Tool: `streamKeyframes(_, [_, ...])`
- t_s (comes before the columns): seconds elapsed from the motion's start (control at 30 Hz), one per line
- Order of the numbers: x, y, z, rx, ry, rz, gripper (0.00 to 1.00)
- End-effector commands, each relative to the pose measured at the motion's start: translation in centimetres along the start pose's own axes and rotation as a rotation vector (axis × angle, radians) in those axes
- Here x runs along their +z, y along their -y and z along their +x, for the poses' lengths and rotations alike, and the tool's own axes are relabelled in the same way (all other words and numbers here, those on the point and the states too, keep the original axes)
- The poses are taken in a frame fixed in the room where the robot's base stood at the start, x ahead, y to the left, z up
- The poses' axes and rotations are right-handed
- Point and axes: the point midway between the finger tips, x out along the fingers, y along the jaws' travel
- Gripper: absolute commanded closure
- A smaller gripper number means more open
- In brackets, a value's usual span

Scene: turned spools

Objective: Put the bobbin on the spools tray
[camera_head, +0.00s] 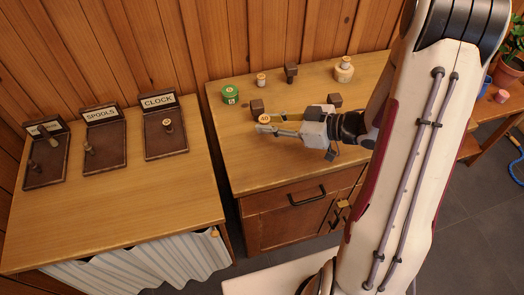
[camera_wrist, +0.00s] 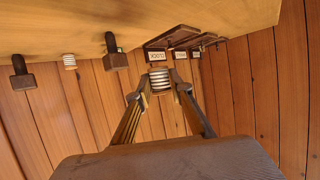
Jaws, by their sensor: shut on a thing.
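My gripper (camera_head: 272,126) reaches left over the right cabinet. It is shut on a bobbin (camera_wrist: 159,79) with white ribbed windings, held between both fingertips in the wrist view. In the head view the bobbin's pale end with a number (camera_head: 264,119) shows at the fingertips; the rest is partly hidden. The spools tray (camera_head: 112,150) is a dark board with an upright "SPOOLS" label on the left table. A small turned piece (camera_head: 89,149) stands on its left part. The held bobbin is apart from the tray, to its right.
The clock tray (camera_head: 155,148) with a small turned piece stands between my gripper and the spools tray; another tray (camera_head: 36,180) is far left. A gap separates table and cabinet. A green tin (camera_head: 229,93), a small spool (camera_head: 261,79) and dark blocks (camera_head: 257,106) stand on the cabinet.

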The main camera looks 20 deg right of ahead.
Motion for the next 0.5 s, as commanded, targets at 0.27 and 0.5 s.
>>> streamKeyframes(0.27, [-0.56,1.26,-0.01,-0.036,0.000,-0.015,0.91])
streamKeyframes(0.5, [-0.54,1.21,0.00,-0.034,0.000,-0.014,0.91])
